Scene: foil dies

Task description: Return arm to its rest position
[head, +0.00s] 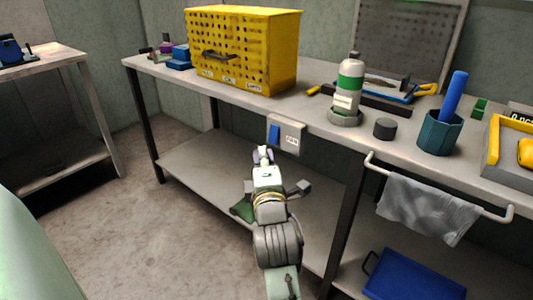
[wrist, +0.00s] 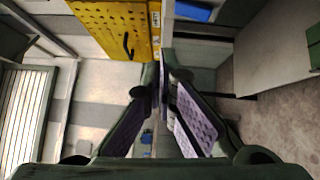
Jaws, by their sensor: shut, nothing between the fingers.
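My arm reaches forward from the bottom of the head view toward the front of the workbench (head: 230,95). I cannot tell from the head view how far the fingertips are from the switch box.
A yellow perforated cabinet (head: 243,52) stands on the bench. A green-labelled bottle (head: 348,88), a dark puck (head: 385,129) and a teal cup (head: 440,134) stand to its right. A towel rail (head: 438,188) juts from the bench front. Open floor (head: 140,230) lies left of my arm.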

